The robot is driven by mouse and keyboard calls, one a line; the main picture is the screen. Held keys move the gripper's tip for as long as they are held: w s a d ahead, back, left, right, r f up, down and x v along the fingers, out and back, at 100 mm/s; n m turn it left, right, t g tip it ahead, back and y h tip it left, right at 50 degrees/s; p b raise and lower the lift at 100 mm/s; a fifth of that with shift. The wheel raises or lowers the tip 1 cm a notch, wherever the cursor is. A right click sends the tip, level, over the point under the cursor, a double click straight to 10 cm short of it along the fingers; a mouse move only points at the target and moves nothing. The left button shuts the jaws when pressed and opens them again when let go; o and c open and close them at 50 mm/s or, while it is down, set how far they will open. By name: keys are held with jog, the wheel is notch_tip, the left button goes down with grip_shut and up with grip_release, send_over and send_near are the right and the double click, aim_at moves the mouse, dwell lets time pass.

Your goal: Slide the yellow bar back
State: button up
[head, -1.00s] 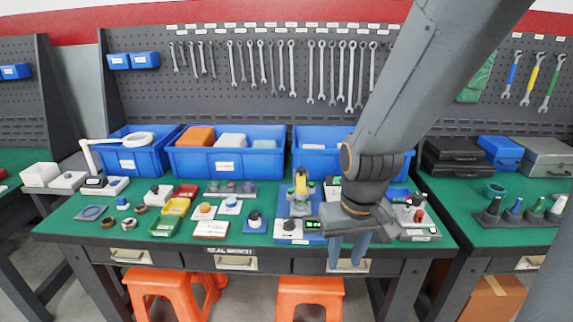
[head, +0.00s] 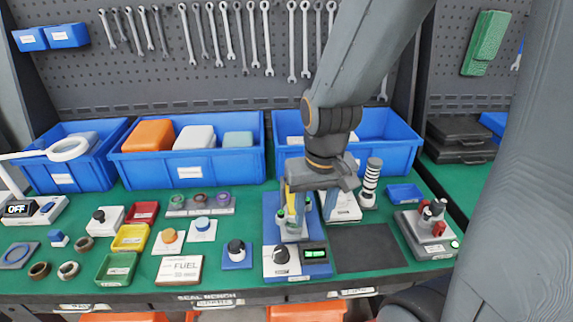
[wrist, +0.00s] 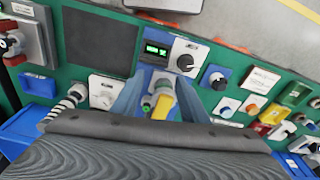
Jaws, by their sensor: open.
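The yellow bar (head: 291,200) stands on a test device with a blue base (head: 269,207) near the middle of the bench. Green-capped parts sit beside the bar. My gripper (head: 310,205) points down over the device, its jaws open and empty. In the wrist view the yellow bar (wrist: 163,103) shows between my two fingers (wrist: 159,98), closer to the right one. I cannot tell whether a finger touches it. In the head view part of the bar is hidden by my gripper.
A lit green display (head: 314,254) and a black knob (head: 281,255) are at the device's front. A black-and-white striped post (head: 371,180) stands to the right, with a bare dark mat (head: 366,248) before it. A blue bin (head: 385,150) is behind.

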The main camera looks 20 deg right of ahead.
jog(key=w+r+m, duration=0.1)
jog(key=w+m, duration=0.1)
jog(key=m, duration=0.2)
jog(key=w+r+m, duration=0.1)
jog(key=w+m, duration=0.2)
jog(key=m, duration=0.2)
jog(key=w+r+m, duration=0.1)
jog(key=w+m, duration=0.2)
jog(key=m, duration=0.1)
jog(key=shift+r+g+p, duration=0.25)
jog(key=shift+g+p, duration=0.05)
jog(key=shift+p, duration=0.05)
jog(key=w+r+m, duration=0.1)
jog(key=w+m, duration=0.1)
jog(key=m, duration=0.3)
jog(key=w+r+m, duration=0.1)
jog(key=w+m, duration=0.2)
jog(key=m, duration=0.2)
jog(key=w+r+m, duration=0.1)
jog(key=w+m, duration=0.1)
jog(key=m, duration=0.3)
jog(key=shift+w+a+r+g+p, duration=0.1)
jog(key=shift+w+r+g+p, duration=0.2)
jog(key=shift+g+p, duration=0.1)
jog(key=shift+f+m, duration=0.3)
jog(key=shift+f, duration=0.15)
jog(key=shift+f+p, duration=1)
jog(key=shift+f, duration=2.45)
grip_shut()
